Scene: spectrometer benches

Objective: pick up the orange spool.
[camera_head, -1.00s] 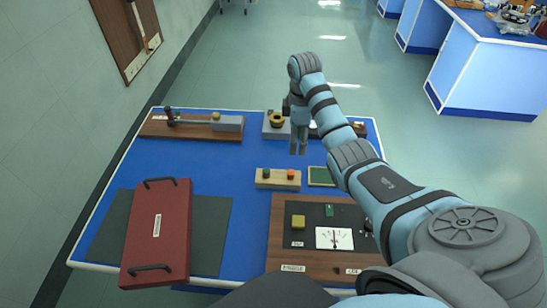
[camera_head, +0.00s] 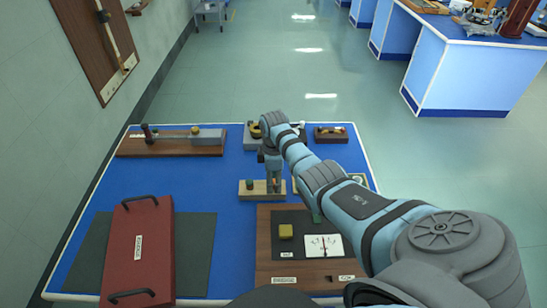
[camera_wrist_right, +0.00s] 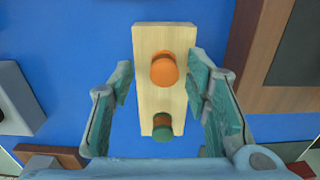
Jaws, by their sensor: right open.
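The orange spool (camera_wrist_right: 164,69) stands upright in a pale wooden block (camera_wrist_right: 148,92) on the blue table. A green spool (camera_wrist_right: 162,128) stands in the same block, and shows at the block's left part in the head view (camera_head: 249,184). My right gripper (camera_wrist_right: 162,85) is open, its two fingers apart on either side of the block and spool as seen from the wrist, holding nothing. In the head view the right gripper (camera_head: 274,188) is over the right part of the block (camera_head: 257,195) and mostly hides the orange spool. My left gripper is not in view.
A red case (camera_head: 138,250) lies at the left on a dark mat (camera_head: 195,255). A long apparatus (camera_head: 170,143) stands at the back left. Blue tabletop is clear left of the block.

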